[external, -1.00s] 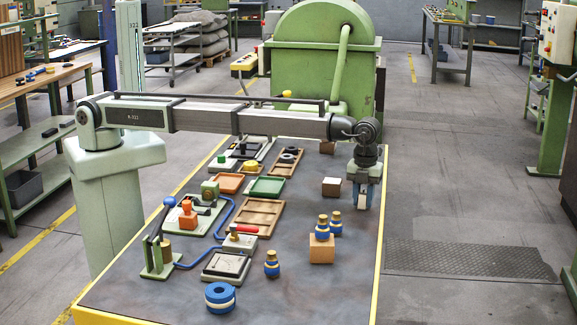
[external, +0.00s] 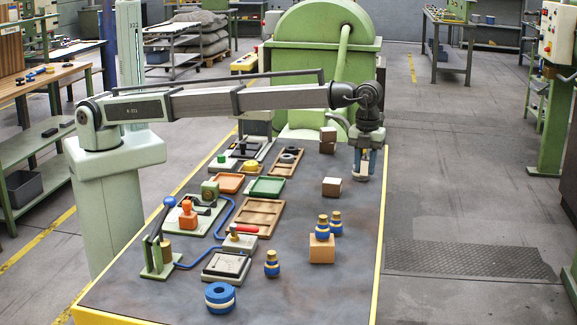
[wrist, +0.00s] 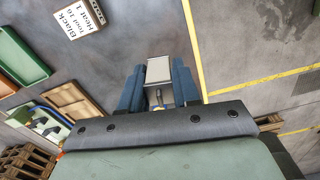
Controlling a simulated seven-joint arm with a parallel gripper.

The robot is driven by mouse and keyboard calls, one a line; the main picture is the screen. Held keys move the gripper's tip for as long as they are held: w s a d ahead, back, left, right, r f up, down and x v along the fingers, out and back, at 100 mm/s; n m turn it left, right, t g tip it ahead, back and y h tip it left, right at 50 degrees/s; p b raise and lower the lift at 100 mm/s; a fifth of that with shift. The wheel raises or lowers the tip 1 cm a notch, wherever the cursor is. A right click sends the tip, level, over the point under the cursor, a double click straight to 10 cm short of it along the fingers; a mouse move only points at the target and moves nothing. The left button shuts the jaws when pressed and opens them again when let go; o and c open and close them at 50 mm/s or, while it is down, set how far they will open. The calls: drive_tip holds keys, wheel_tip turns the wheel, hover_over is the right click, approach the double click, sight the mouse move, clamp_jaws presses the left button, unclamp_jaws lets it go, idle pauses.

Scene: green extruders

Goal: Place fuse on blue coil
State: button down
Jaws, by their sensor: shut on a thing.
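My gripper (external: 366,172) is shut on a pale grey piece (wrist: 159,70) and holds it near the table's right edge. In the wrist view the piece sits between my two blue fingers (wrist: 159,92). It may be the fuse, but I cannot tell for sure. The blue coil (external: 220,304), a thick blue ring with a pale band, lies at the table's front left, far from my gripper.
Blue-and-brass pieces stand on and behind an orange-brown block (external: 322,250); another (external: 271,264) stands nearer the coil. A white-topped box (external: 332,187) is left of my gripper. Trays (external: 258,217) and a lever fixture (external: 160,258) fill the left side. The front right is clear.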

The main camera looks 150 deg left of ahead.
wheel_tip(320, 180, up, 10)
drive_tip(key=shift+f, duration=0.15)
drive_tip(key=w+d+m, duration=0.1)
drive_tip(key=w+d, duration=0.4)
drive_tip(key=d, duration=0.3)
drive_tip(key=w+d+m, duration=0.1)
drive_tip(key=w+d, duration=0.3)
drive_tip(key=d, duration=0.3)
drive_tip(key=m, duration=0.5)
hover_over(219, 289)
wheel_tip(219, 289, down, 5)
drive_tip(key=shift+f, duration=5.15)
drive_tip(key=shift+f, duration=0.1)
drive_tip(key=c, duration=0.8)
unclamp_jaws()
